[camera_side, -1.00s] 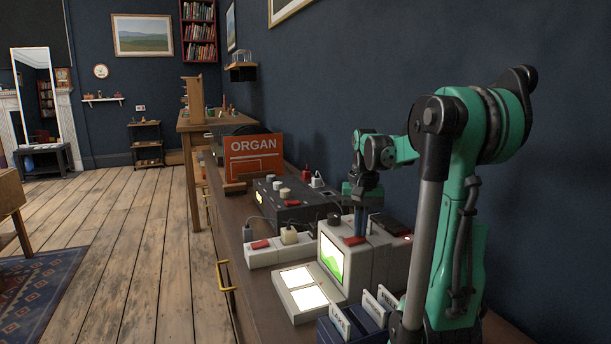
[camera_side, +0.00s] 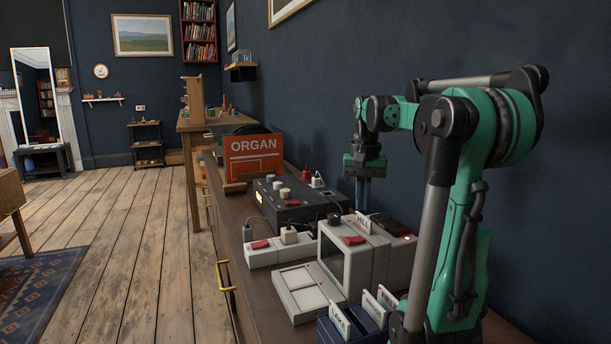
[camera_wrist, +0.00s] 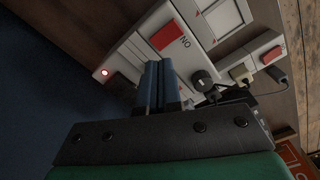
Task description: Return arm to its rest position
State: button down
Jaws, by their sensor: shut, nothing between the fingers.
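My green and black arm stands at the right in the side view. My gripper (camera_side: 364,192) points down with its blue fingers shut and empty, raised above and behind the grey screen unit (camera_side: 381,262). In the wrist view my gripper (camera_wrist: 157,75) also shows its fingers together, with nothing between them. The unit's screen (camera_side: 333,258) is dark. The red switch also shows in the wrist view (camera_wrist: 167,35), marked ON.
Blue boxes with labelled cards (camera_side: 352,322) stand at the front. A white power strip (camera_side: 280,248) and a black device (camera_side: 293,202) sit behind the unit. An orange ORGAN panel (camera_side: 253,156) stands farther back. The dark wall is close on the right.

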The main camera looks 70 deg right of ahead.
jog(key=shift+r, duration=0.55)
